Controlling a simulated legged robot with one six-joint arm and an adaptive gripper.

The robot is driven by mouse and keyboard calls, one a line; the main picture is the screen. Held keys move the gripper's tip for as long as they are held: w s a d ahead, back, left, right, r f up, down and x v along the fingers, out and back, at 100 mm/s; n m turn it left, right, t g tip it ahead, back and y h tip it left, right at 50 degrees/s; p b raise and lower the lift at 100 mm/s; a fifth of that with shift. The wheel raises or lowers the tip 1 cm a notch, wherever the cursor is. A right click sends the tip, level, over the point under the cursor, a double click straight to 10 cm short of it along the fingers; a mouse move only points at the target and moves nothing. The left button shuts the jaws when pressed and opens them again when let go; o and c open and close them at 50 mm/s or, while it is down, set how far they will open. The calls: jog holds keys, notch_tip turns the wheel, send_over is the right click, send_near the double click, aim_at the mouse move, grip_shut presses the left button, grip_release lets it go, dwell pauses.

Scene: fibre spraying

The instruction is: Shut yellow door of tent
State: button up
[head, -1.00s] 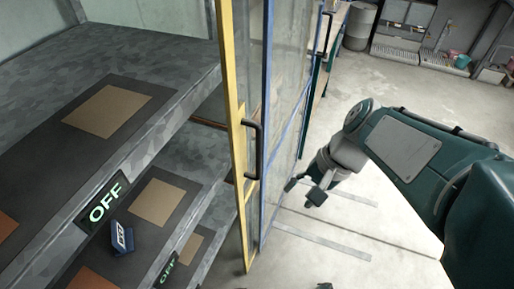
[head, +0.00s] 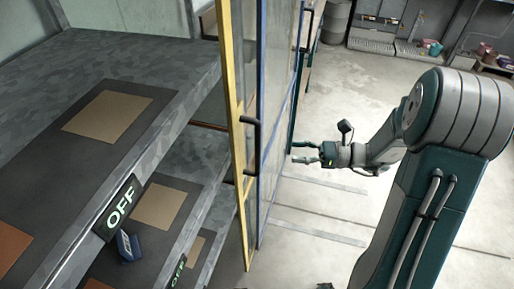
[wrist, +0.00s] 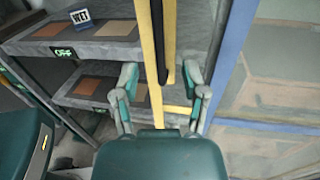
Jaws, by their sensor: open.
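The yellow door (head: 234,99) of the tent stands at the middle of the head view, with a black handle (head: 251,140) on its edge. The blue-framed panel (head: 266,139) is just right of it. In the wrist view the yellow door edge (wrist: 151,60) and black handle (wrist: 163,40) run down between the finger lines. My gripper (head: 294,152) is open and empty, right of the door and apart from it in the head view, pointing left. In the wrist view my gripper (wrist: 164,90) faces the handle; the exact gap is unclear.
Grey shelves (head: 150,50) with brown panels and an OFF sign (head: 118,207) fill the left. Open concrete floor (head: 330,205) lies right of the door. A barrel (head: 335,22) stands at the back.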

aim_at(258, 149)
jog(key=a, duration=0.3)
jog(key=w+a, duration=0.1)
jog(key=a, duration=0.6)
jog(key=shift+w+a, duration=0.2)
jog(key=shift+w, duration=0.05)
jog(key=shift+d, duration=0.1)
grip_shut()
